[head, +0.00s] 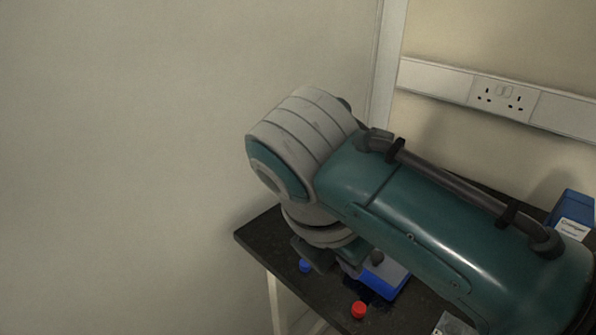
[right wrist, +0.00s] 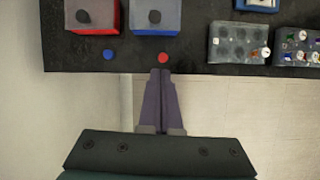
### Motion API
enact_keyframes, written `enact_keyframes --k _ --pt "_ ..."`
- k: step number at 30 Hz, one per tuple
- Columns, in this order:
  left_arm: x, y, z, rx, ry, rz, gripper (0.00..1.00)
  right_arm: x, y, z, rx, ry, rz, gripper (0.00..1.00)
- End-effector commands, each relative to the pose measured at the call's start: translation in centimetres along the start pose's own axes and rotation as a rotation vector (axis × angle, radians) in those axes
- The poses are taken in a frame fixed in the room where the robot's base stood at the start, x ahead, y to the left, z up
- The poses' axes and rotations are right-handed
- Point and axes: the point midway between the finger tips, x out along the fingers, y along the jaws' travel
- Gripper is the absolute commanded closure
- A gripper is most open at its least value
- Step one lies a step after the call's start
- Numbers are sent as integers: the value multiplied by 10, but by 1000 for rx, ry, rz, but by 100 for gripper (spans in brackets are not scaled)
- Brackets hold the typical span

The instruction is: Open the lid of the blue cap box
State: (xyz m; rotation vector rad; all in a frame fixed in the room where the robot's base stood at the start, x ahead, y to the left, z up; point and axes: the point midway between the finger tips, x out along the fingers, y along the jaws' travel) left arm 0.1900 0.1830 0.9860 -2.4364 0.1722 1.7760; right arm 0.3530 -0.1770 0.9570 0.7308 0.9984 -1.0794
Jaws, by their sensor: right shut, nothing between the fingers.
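The blue box (right wrist: 153,31) stands on the dark table in the right wrist view, with a grey lid (right wrist: 155,12) and a dark knob. The lid looks shut. In the head view the blue box (head: 389,289) is partly hidden behind my right arm. My right gripper (right wrist: 160,73) is shut and empty. Its fingertips show near the table's front edge, below the box in the picture and apart from the knob. My left gripper is in neither view.
A red box (right wrist: 95,32) with a similar lid stands left of the blue one. A blue cap (right wrist: 110,54) and a red cap (right wrist: 163,58) lie in front. Grey racks (right wrist: 238,42) with small items sit right. A labelled blue box (head: 572,213) stands at the head view's right.

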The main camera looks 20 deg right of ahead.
Motion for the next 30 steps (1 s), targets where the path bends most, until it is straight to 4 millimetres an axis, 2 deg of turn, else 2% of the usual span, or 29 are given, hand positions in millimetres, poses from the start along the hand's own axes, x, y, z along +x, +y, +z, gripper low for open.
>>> enact_keyframes --k 1,3,11,14,25,27,30 --pt "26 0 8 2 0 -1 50 22 5 -6 -47 -20 -6 100" --pt "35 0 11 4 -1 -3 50 30 9 -4 -106 -41 -16 100" --pt "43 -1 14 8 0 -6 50 43 12 0 -169 -63 -32 100" --pt "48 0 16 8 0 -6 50 60 11 0 -168 -62 -33 100" --pt "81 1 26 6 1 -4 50 139 10 4 -166 -61 -31 100" --pt "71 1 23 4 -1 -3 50 124 13 20 -163 -62 -26 100" --pt "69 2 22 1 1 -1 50 119 15 31 -165 -62 -27 100"
